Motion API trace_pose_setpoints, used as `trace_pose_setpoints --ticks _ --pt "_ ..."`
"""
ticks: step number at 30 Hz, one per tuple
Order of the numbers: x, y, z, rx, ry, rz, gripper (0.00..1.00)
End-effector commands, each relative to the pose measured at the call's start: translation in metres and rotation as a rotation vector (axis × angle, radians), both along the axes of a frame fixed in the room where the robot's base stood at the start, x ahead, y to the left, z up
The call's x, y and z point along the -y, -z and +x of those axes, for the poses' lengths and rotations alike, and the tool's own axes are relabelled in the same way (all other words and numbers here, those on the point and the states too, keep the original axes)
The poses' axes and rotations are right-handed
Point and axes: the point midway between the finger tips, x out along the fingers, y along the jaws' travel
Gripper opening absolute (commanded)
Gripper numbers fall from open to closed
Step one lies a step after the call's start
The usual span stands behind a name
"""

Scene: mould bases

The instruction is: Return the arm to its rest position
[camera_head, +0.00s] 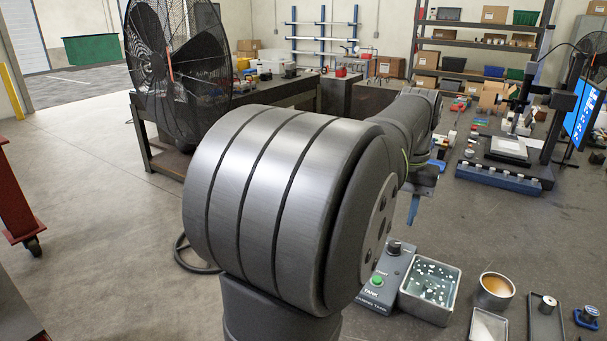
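My arm fills the middle of the camera_head view, with a large grey ribbed joint housing close to the camera. It reaches back and to the right, then bends down. My gripper (413,208) shows only in part as a blue piece pointing down below the wrist, above the bench behind the tank unit. The arm hides much of it, and I cannot see whether its fingers are apart or hold anything. No marked rest position shows.
A control box (385,280) with a green button adjoins a metal tank (432,318). A round metal cup (494,289), a tray with a small cylinder (547,304) and a blue-based part (588,314) stand to the right. A camera stand (525,110) rises behind.

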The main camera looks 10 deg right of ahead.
Motion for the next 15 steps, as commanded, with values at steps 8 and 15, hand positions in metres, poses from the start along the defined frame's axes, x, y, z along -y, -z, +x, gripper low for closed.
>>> trace_pose_setpoints --ticks 8,15 --pt "0.077 0.006 -0.039 -0.001 0.047 0.0 0.88" --pt "0.089 0.024 -0.047 -0.003 0.049 0.001 1.0"
